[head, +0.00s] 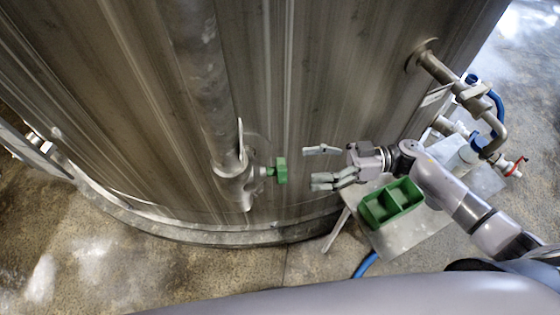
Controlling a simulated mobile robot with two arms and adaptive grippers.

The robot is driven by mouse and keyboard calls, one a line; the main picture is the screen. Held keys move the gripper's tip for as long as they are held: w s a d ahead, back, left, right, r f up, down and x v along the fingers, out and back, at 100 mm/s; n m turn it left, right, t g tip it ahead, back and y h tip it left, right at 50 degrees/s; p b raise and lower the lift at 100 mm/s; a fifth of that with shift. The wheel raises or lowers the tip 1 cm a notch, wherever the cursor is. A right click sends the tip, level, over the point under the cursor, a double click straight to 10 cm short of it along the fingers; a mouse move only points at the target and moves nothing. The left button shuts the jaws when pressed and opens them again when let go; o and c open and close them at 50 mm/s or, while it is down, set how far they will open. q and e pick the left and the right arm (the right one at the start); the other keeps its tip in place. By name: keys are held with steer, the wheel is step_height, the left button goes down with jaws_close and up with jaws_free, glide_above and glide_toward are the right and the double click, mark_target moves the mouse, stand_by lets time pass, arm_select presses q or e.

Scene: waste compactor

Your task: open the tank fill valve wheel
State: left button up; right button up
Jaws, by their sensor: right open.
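A green valve wheel (281,171) sits on the right side of a metal valve body (236,180), low on a vertical pipe against the tank (110,90). My right gripper (312,167) is open and empty just right of the wheel. Its two fingers point left toward the wheel, one above and one below its level in the picture. A small gap shows between the fingertips and the wheel. My left gripper is not in view.
A green open tray (391,204) rests on a metal plate (410,232) below my right arm. Pipes with a blue hose (495,110) and a red-handled valve (517,166) stand at the right. A metal rim (200,235) runs around the tank's foot. Concrete floor (150,270) is clear at lower left.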

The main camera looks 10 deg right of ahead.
mark_target(281, 171)
steer(key=shift+w+a+p, duration=0.15)
steer(key=shift+a+p, duration=0.4)
steer(key=shift+a, duration=1.5)
steer(key=shift+w+a+p, duration=0.1)
steer(key=shift+a+p, duration=0.4)
steer(key=shift+a, duration=1.5)
steer(key=c, duration=1.2)
steer(key=shift+n, duration=0.4)
steer(key=n+b, duration=0.1)
steer(key=n, duration=0.2)
steer(key=shift+s+f, duration=0.1)
steer(key=shift+s, duration=0.05)
steer(key=shift+n+b, duration=0.75)
steer(key=shift+n, duration=0.75)
steer(key=shift+s, duration=0.1)
